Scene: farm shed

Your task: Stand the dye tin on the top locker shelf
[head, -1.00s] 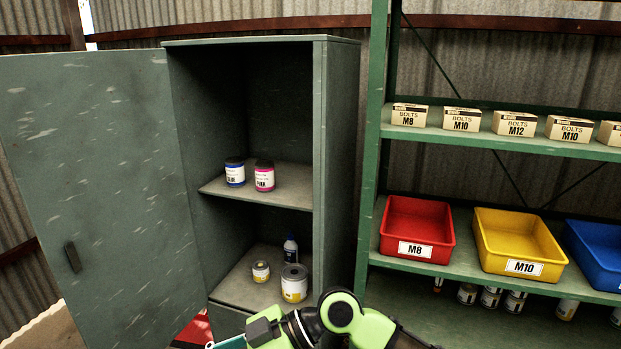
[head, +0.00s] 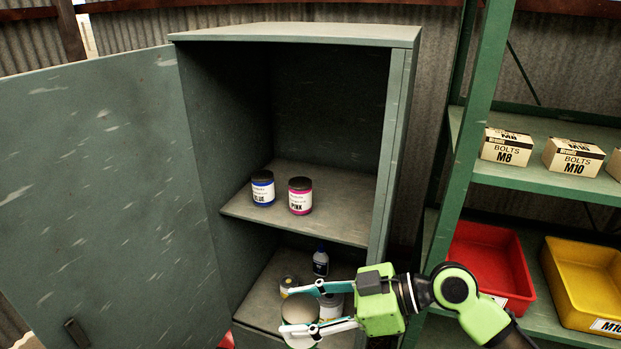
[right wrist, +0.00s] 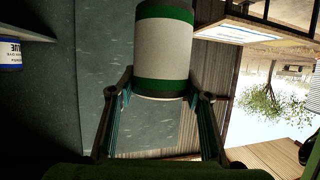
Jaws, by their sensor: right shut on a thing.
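My right gripper (head: 290,309) is shut on a tin (head: 299,312). In the right wrist view the held tin (right wrist: 163,48) has a pale label between green bands. The top locker shelf (head: 338,224) carries a blue-labelled tin (head: 263,188) and a pink-labelled tin (head: 300,195), both upright. The blue one also shows at the left of the right wrist view (right wrist: 10,52). My left gripper is not in view.
The locker door (head: 95,200) stands open at left. The top shelf has free room to the right of the pink tin and in front. A bottle (head: 320,262), a small tin (head: 288,284) and a larger tin (head: 331,306) stand below. A green rack (head: 545,180) is at right.

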